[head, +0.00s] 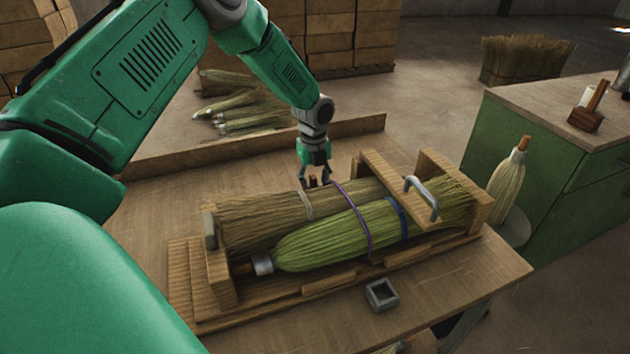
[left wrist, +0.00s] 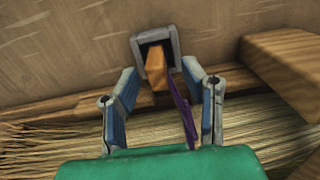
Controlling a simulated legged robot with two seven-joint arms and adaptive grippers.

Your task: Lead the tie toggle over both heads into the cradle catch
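Two broom heads, one brown (head: 255,222) and one green (head: 315,246), lie side by side in a wooden cradle (head: 217,275). A purple tie (head: 362,226) crosses over both. Its orange-brown wooden toggle (left wrist: 156,68) sits at a square grey holder (left wrist: 141,48) by the cradle's far side; how deep it sits I cannot tell. A similar open grey catch (head: 381,294) is on the near side, empty. My left gripper (head: 315,181) is behind the brown head, fingers apart on both sides of the toggle in the left wrist view (left wrist: 158,72). My right gripper is out of view.
A wooden crosspiece (head: 388,182) with a metal handle (head: 421,196) spans the heads at the right. A green cabinet (head: 545,160) and a pale broom (head: 507,181) stand beyond the table's right end. The table behind the cradle's left part is clear.

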